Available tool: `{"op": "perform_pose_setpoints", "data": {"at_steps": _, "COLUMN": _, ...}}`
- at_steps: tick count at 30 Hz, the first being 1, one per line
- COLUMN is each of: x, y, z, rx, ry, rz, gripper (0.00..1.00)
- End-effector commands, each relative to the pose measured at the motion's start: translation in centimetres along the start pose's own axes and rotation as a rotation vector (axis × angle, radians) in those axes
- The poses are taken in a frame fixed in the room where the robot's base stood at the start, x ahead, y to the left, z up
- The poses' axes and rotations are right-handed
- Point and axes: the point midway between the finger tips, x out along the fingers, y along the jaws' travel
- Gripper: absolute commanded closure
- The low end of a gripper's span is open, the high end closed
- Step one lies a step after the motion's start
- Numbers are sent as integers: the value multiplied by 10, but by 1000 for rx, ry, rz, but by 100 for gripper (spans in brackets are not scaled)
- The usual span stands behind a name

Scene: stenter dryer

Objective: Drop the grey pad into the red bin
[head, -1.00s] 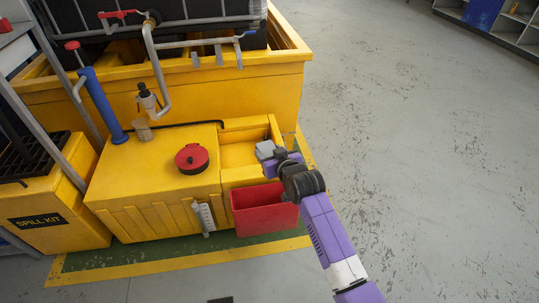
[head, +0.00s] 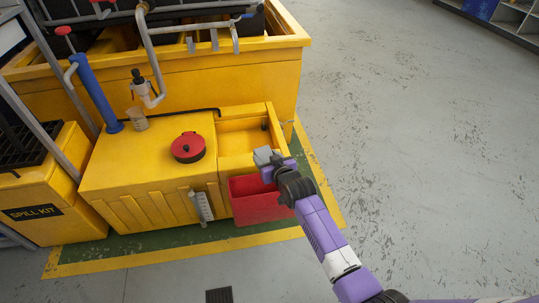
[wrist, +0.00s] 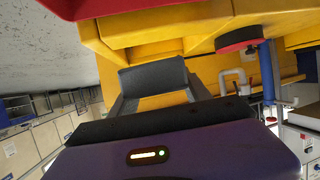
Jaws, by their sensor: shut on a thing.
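The red bin (head: 258,208) hangs or stands at the front of the yellow unit, below its basin; it also shows at the top left of the wrist view (wrist: 110,7). My gripper (head: 265,158) is above the bin's back rim, near the basin's front edge. It is shut on the grey pad (wrist: 154,75), which lies between the two fingers in the wrist view. In the head view the pad is small and hard to tell from the fingers. The bin's inside is partly hidden by my arm.
The yellow basin (head: 240,139) lies just behind my gripper. A red cap (head: 188,147) sits on the yellow tank (head: 140,175) to the left. A blue post (head: 96,92) and grey pipes rise behind. The floor at right is clear.

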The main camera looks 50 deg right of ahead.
Motion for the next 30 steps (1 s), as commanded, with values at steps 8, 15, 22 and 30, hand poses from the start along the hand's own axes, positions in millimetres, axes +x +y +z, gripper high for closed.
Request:
{"op": "perform_pose_setpoints", "data": {"at_steps": 8, "x": 12, "y": 0, "z": 31, "rx": 0, "ry": -2, "rz": 0, "gripper": 89}}
{"op": "perform_pose_setpoints", "data": {"at_steps": 15, "x": 20, "y": 1, "z": 50, "rx": 0, "ry": -1, "rz": 1, "gripper": 89}}
{"op": "perform_pose_setpoints", "data": {"at_steps": 22, "x": 21, "y": 0, "z": 51, "rx": 0, "ry": -1, "rz": 0, "gripper": 89}}
{"op": "perform_pose_setpoints", "data": {"at_steps": 30, "x": 21, "y": 0, "z": 51, "rx": 0, "ry": -1, "rz": 0, "gripper": 19}}
